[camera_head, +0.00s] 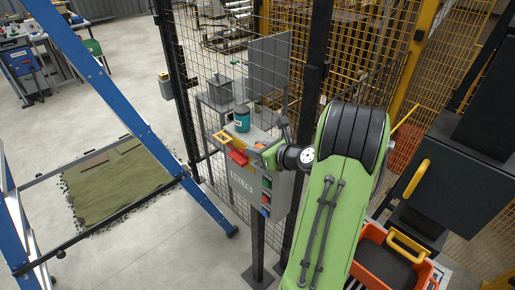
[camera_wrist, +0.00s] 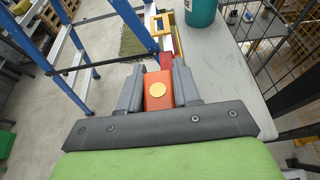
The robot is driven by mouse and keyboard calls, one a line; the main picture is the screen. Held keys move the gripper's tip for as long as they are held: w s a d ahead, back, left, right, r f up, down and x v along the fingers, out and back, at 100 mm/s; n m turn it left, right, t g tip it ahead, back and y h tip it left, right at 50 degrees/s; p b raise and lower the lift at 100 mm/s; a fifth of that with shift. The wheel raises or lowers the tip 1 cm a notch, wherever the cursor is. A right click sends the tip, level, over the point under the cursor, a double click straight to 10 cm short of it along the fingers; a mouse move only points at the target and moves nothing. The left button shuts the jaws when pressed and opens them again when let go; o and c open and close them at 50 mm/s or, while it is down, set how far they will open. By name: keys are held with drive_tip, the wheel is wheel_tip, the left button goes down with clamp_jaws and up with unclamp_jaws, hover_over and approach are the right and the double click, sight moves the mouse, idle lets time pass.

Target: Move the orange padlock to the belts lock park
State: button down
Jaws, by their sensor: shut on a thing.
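My gripper (camera_wrist: 158,88) is shut on the orange padlock (camera_wrist: 157,103). In the wrist view its orange body with a round yellow disc sits between the two grey fingers. In the head view my gripper (camera_head: 264,150) is over the top of a grey control box (camera_head: 246,196), and the fingers largely hide the padlock. A red part (camera_head: 237,157) with a yellow loop (camera_head: 222,139) is at the left of the box top, just beyond the padlock in the wrist view. The box's front label is too small to read surely. I cannot tell which part is the belts lock park.
A teal canister (camera_head: 242,118) stands on the box top, close behind my gripper. Mesh fencing (camera_head: 215,60) rises behind the box. A blue frame (camera_head: 125,110) stands at the left. An orange crate (camera_head: 368,262) is at the lower right.

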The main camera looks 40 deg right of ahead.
drive_tip(key=shift+f+b, duration=0.85)
drive_tip(key=shift+f, duration=0.45)
drive_tip(key=c, duration=0.7)
unclamp_jaws()
drive_tip(key=v, duration=1.5)
drive_tip(key=shift+s+r, duration=0.2)
drive_tip(key=shift+s, duration=0.1)
